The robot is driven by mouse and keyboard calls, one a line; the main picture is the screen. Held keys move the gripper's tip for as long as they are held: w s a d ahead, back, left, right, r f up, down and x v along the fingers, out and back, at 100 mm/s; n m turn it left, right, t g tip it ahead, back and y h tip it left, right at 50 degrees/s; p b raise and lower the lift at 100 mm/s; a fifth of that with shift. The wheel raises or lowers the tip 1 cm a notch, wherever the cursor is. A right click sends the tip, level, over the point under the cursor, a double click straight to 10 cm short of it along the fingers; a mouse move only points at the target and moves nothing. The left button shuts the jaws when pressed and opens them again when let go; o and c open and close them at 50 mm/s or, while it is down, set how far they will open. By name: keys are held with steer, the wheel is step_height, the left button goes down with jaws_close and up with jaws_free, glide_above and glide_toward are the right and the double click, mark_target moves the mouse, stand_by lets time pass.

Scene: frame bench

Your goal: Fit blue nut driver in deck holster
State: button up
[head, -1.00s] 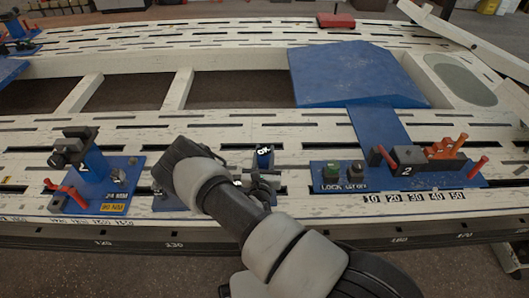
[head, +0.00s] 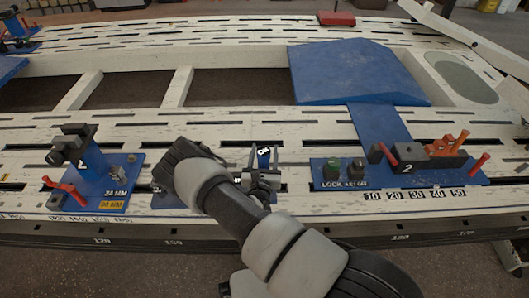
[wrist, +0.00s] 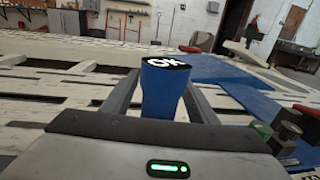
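A blue block (head: 263,158) with a black top marked OK stands at the middle of the pale slotted deck. In the wrist view this blue block (wrist: 163,92) shows between my two fingers, with gaps at its sides. I cannot tell whether it is the blue nut driver or a labelled post. My gripper (head: 262,160) is open, with one finger on either side of the block. The block's lower part is hidden behind my gripper body in the wrist view. I cannot make out a deck holster with certainty.
A blue plate with a clamp (head: 85,165) stands on the left. A blue plate (head: 330,178) on the right carries green and dark buttons, red pegs and an orange piece (head: 446,145). A large blue panel (head: 355,75) lies behind. Open gaps break the deck further back.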

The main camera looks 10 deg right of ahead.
steer(key=shift+f, duration=0.1)
steer(key=p+v, duration=0.3)
steer(key=v, duration=1.4)
steer(key=shift+s, duration=0.2)
steer(key=shift+a, duration=0.1)
